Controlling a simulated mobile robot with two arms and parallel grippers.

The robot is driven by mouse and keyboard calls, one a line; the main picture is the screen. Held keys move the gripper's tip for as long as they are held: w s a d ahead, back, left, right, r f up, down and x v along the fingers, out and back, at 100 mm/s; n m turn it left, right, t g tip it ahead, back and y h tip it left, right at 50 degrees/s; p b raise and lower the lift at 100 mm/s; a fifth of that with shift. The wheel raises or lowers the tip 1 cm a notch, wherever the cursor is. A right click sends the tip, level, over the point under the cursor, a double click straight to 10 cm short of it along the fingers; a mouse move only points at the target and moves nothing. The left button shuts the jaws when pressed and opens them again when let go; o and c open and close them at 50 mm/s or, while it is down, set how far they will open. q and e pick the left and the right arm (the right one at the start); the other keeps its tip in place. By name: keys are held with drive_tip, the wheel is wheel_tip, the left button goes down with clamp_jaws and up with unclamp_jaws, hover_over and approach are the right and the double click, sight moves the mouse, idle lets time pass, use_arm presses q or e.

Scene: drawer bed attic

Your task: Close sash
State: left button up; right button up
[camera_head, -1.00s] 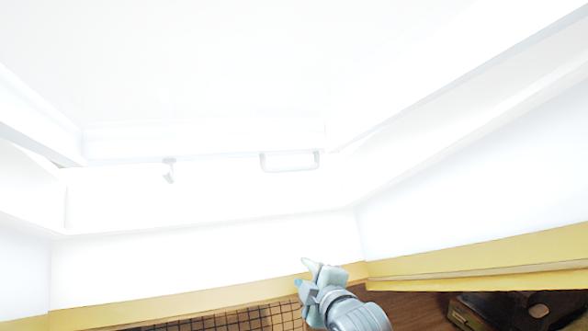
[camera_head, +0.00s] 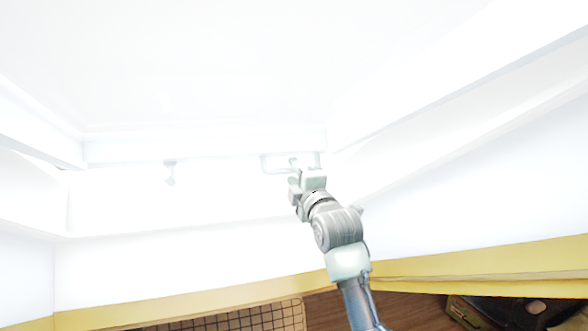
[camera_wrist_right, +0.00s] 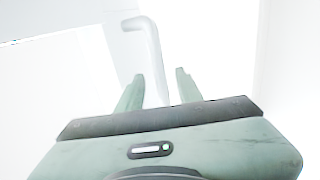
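The white sash (camera_head: 200,70) is a window frame that fills the upper part of the head view, very bright. Its pale bar handle (camera_head: 268,168) sits at the lower edge, right of centre. My right gripper (camera_head: 294,172) is raised in front of the handle and covers part of it. In the right wrist view the fingers (camera_wrist_right: 157,85) are open, and the bent handle bar (camera_wrist_right: 152,50) runs down into the gap between them. I cannot tell whether they touch it. My left gripper is in neither view.
A small white latch (camera_head: 170,173) hangs left of the handle on the same edge. White side walls of the recess (camera_head: 450,130) flank the window. A yellow ledge (camera_head: 480,255) runs below, with a dark grid (camera_head: 250,318) and brown floor under it.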

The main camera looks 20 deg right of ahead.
drive_tip(key=shift+w, duration=0.25)
clamp_jaws()
idle(1.4)
